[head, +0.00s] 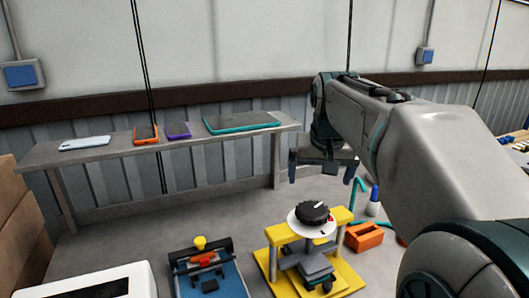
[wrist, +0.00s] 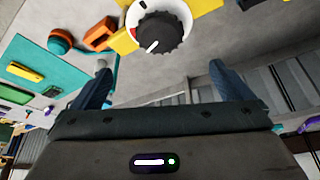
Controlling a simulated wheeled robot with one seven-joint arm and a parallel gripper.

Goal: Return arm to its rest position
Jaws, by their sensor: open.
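My gripper (head: 321,168) hangs from my raised arm in the right half of the head view, pointing down near the right end of the grey bench. In the wrist view my gripper (wrist: 165,85) shows two dark blue fingers spread wide apart. Nothing is between the fingers. My arm reaches in from the right edge of the head view and hides part of the wall and floor behind it.
A grey bench (head: 100,153) carries several flat devices, including a teal tablet (head: 241,122). A white box (head: 105,283) is at lower left.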

